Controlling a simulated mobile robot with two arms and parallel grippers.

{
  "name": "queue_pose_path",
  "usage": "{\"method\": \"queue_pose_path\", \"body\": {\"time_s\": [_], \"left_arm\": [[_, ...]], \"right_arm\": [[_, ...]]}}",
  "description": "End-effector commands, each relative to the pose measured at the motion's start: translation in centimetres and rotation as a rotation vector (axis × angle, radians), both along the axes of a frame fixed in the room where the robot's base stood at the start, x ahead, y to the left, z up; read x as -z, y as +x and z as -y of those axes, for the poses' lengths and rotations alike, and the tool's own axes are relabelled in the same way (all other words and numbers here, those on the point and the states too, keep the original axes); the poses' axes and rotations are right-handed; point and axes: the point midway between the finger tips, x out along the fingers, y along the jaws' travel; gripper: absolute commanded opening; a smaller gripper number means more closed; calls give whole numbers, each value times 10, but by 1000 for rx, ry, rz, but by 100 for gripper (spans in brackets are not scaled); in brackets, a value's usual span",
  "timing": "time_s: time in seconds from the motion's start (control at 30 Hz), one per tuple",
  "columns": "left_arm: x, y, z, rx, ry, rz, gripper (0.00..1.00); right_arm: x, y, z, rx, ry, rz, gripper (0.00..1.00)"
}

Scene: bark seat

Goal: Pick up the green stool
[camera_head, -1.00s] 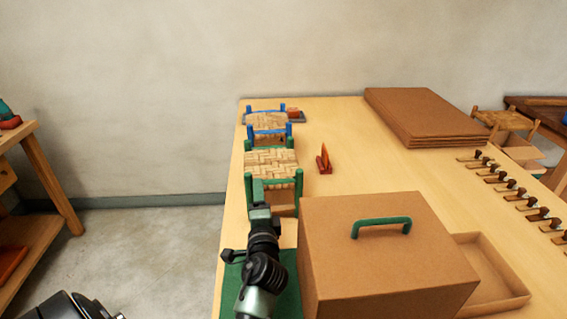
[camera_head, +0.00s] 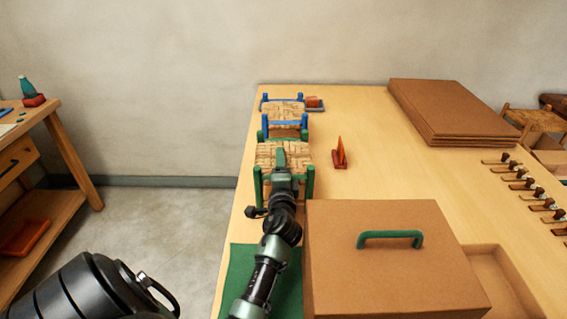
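The green stool (camera_head: 265,154) stands on the table, with green posts and a woven tan seat. My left gripper (camera_head: 281,158) reaches up from below and overlaps the near side of the stool's seat. It hides part of the seat's front and the space between the near legs. Its fingers are seen from behind, so I cannot tell whether they are open, shut or touching the stool. My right gripper is not in view.
A blue stool (camera_head: 284,110) stands just behind the green one. A brown box (camera_head: 390,275) with a green handle is close on the right. A small orange piece on a stand (camera_head: 340,155) is right of the stool. Stacked brown boards (camera_head: 455,112) lie at the back right.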

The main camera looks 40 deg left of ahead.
Motion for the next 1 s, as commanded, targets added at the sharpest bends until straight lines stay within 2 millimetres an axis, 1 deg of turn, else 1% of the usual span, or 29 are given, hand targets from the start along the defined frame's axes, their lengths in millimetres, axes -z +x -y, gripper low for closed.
{"method": "queue_pose_path", "body": {"time_s": [0.1,0.23,0.27,0.3,0.37,0.4,0.47,0.83,1.0], "left_arm": [[0,1,-1,0,0,0,63],[0,1,-1,0,0,0,63],[0,1,-1,0,0,0,54],[0,1,-1,0,0,0,43],[0,1,-1,0,0,0,27],[0,1,-1,0,0,0,15],[0,1,-1,0,0,0,0],[-3,1,-1,1,3,3,0],[-15,1,-1,1,3,5,0]], "right_arm": [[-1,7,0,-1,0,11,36],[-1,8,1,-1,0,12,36],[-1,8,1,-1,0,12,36],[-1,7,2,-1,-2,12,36],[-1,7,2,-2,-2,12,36],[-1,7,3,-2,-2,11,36],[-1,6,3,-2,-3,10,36],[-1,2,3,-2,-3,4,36],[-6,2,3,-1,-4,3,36]]}}
